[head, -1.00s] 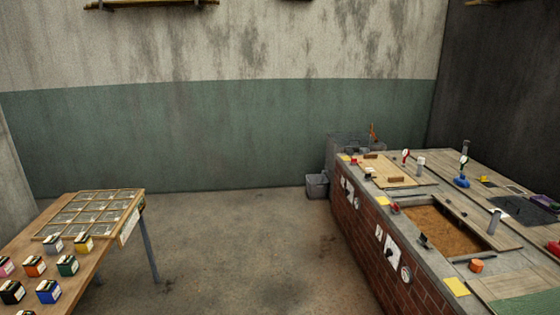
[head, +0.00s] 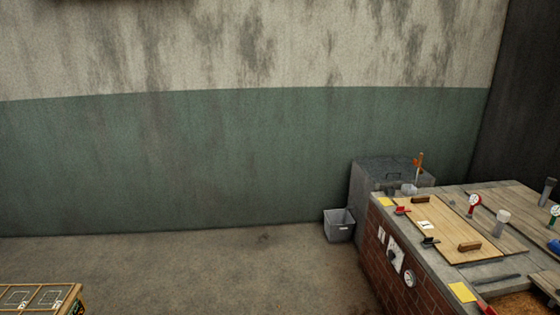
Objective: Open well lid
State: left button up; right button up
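A brick-sided counter (head: 375,268) with a grey top stands at the right in the head view. A pale wooden lid (head: 445,223) lies flat and shut on its far left part. A brown handle block (head: 470,246) sits on the near end of this lid. Brown grain (head: 515,303) shows in an uncovered well at the bottom right, cut by the frame edge. A grey box (head: 365,190) with a flat top stands behind the counter. I cannot tell for sure which cover is the well lid. Neither of my grippers is in view.
A small grey bin (head: 339,225) stands on the floor beside the grey box. Red (head: 402,210) and black (head: 430,241) levers, a red gauge (head: 474,204) and a pale cylinder (head: 502,222) stand on the counter. The floor between is clear.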

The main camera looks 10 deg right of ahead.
aim_at(379, 169)
jog(key=i, duration=1.35)
jog(key=i+j+z, duration=0.15)
jog(key=i, duration=1.15)
jog(key=i+l+z, duration=0.15)
jog(key=i, duration=0.4)
jog(key=i+z, duration=0.2)
jog(key=i, duration=0.3)
jog(key=i+j+z, duration=0.15)
jog(key=i, duration=0.4)
jog(key=i+j+z, duration=0.15)
jog(key=i, duration=0.35)
jog(key=i+j+z, duration=0.2)
jog(key=i, duration=0.35)
jog(key=i+z, duration=0.35)
jog(key=i, duration=0.15)
jog(key=i+z, duration=0.3)
jog(key=i, duration=0.2)
